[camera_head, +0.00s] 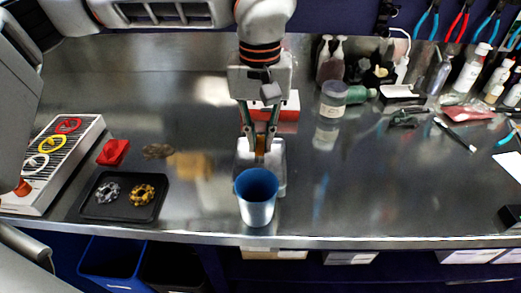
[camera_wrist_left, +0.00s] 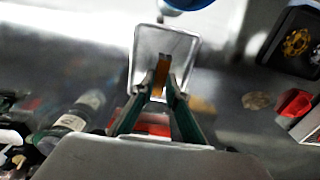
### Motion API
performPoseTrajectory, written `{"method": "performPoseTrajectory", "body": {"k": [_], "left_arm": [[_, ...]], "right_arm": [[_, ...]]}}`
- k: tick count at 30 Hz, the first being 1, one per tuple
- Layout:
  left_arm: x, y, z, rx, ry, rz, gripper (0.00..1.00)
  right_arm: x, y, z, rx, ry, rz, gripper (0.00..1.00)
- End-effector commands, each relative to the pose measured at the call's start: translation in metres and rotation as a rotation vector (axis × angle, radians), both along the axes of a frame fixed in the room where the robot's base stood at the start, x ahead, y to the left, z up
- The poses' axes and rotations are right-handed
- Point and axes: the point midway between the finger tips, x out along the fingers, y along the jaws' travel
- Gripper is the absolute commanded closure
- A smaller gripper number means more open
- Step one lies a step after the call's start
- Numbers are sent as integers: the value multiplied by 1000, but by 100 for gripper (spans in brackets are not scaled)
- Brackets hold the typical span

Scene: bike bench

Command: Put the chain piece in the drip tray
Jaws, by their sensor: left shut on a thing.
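My left gripper (camera_head: 260,137) is shut on a narrow orange-brown piece (camera_head: 261,144), which looks like the chain piece. The piece also shows between the fingertips in the left wrist view (camera_wrist_left: 161,75). The light grey metal drip tray (camera_head: 281,172) lies on the bench under the gripper; its inside shows in the left wrist view (camera_wrist_left: 150,43). The fingertips and the piece are over the tray. I cannot tell whether the piece touches its floor. A blue cup (camera_head: 256,205) covers part of the tray's near side in the head view. My right gripper is not in view.
A black tray (camera_head: 103,213) with two ring-shaped parts is at the left, near a red block (camera_head: 113,152) and a flat brown thing (camera_head: 157,152). A clear jar (camera_head: 332,100) and a green bottle (camera_head: 358,94) are behind right. The bench right of the tray is clear.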

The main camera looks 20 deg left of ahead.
Motion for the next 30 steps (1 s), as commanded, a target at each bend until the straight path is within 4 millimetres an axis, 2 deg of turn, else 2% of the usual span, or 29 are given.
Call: {"method": "performPoseTrajectory", "body": {"k": [3, 6, 18, 19, 21, 30], "left_arm": [[0, 0, -21, 1, 5, -1, 100], [-1, 0, -34, 1, 5, -1, 100], [0, 0, -38, 1, 1, -1, 100], [0, 0, -38, 1, 1, -1, 84], [0, 0, -38, 1, 1, -1, 70], [0, 0, -38, 1, 1, -1, 70]], "right_arm": [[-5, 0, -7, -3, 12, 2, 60], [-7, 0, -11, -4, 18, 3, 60], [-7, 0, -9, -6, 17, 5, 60], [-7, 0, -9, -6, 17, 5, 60], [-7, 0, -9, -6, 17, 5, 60], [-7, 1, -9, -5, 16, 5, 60]]}}
